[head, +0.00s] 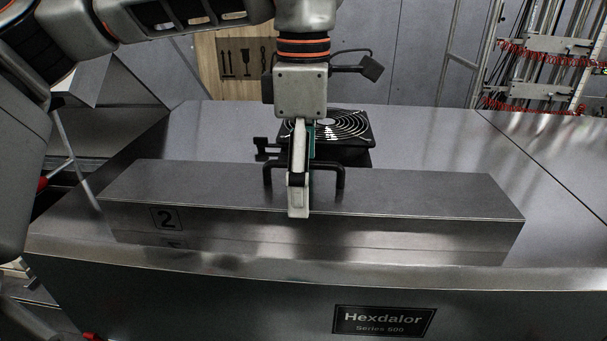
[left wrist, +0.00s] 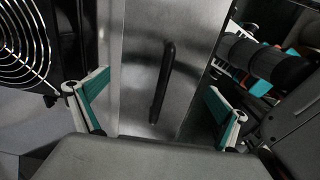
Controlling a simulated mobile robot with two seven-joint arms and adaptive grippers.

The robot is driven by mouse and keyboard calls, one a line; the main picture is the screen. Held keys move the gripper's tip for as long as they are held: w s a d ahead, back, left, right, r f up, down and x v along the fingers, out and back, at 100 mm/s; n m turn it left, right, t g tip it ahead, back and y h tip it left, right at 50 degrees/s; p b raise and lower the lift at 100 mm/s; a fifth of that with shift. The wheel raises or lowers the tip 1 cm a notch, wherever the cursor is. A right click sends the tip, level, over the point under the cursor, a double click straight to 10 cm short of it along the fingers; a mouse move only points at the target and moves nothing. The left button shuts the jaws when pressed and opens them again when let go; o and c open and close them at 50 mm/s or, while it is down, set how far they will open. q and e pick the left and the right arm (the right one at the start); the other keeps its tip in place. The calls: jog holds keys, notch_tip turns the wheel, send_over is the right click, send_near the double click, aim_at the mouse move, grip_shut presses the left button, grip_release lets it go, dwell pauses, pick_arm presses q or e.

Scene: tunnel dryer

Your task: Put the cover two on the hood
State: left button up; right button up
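Cover two is a long grey metal box (head: 420,200) marked "2" on its front left. It lies lengthwise on the flat metal top of the hood (head: 420,140), near the front edge, and its front is mirrored there. Its black handle (head: 339,180) stands on the middle of its top. My left gripper (head: 298,205) points down at the handle and hides its middle. In the left wrist view my gripper (left wrist: 155,98) is open, with the handle (left wrist: 163,80) in the space between the teal-padded fingers. Contact is not visible. My right gripper is not in view.
A round fan grille in a black frame (head: 350,125) stands on the hood just behind the cover and gripper. A "Hexdalor" plate (head: 383,320) is on the front face. A rack with red coiled cables (head: 540,70) stands at back right. The hood top right of the fan is clear.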

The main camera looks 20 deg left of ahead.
pick_arm(q)
notch_tip(320, 180, up, 12)
jog(key=shift+r, duration=0.15)
dwell(0.5)
dwell(0.3)
